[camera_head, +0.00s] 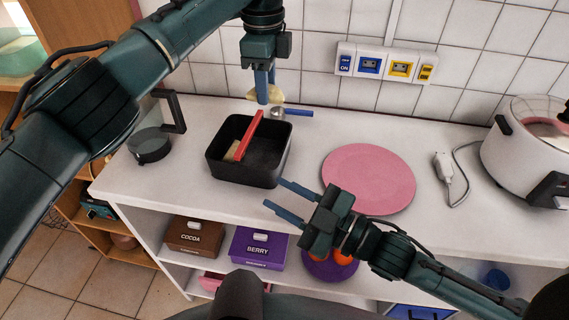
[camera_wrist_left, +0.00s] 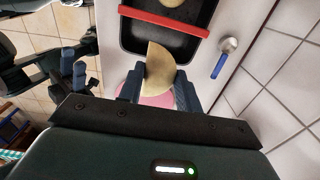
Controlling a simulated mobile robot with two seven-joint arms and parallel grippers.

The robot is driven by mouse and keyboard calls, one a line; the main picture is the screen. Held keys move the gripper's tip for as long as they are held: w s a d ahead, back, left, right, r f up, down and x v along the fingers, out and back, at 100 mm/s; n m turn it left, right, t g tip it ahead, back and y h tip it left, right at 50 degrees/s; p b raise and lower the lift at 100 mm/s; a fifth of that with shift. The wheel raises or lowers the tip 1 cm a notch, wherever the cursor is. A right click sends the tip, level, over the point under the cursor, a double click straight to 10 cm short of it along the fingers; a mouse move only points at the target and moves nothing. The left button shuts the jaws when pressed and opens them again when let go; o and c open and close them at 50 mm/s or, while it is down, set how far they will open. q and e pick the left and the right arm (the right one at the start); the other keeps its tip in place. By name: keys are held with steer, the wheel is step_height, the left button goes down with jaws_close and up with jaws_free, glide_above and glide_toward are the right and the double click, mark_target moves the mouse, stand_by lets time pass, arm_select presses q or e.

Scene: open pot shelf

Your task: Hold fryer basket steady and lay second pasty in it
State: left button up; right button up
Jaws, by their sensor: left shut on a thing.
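The black fryer basket (camera_head: 212,160) stands on the white counter with a red bar (camera_head: 250,135) across its top; it also shows in the left wrist view (camera_wrist_left: 128,38). One tan pasty (camera_head: 235,150) lies inside at its left side, partly hidden by the bar. My left gripper (camera_head: 264,98) is shut on a second, half-moon pasty (camera_wrist_left: 158,70), above the basket's back edge in the head view. My right gripper (camera_head: 274,194) is open and empty, its fingers pointing at the basket's front right corner. I cannot tell whether they touch it.
A blue-handled metal utensil (camera_head: 298,113) lies behind the basket. The tiled wall is close behind.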

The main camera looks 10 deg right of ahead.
steer(key=s+a+r+n+g+y, duration=0.2)
steer(key=s+r+n+g+y, duration=0.3)
steer(key=n, duration=0.6)
steer(key=s+a+r+n+g, duration=0.1)
steer(key=a+r+n+g, duration=0.15)
steer(key=r+n, duration=0.55)
steer(key=s+a+r+n+g+y, duration=0.1)
steer(key=s+r+n+g+y, duration=0.3)
steer(key=n, duration=0.9)
steer(key=n+t+h, duration=0.1)
steer(key=t+h, duration=0.4)
steer(key=h, duration=0.7)
glide_toward(256, 169)
steer(key=x, duration=0.3)
steer(key=shift+w+a+f, duration=0.15)
steer(key=shift+w+a, duration=0.05)
steer(key=shift+a, duration=0.15)
steer(key=x, duration=0.7)
steer(key=shift+a, duration=0.1)
jaws_close()
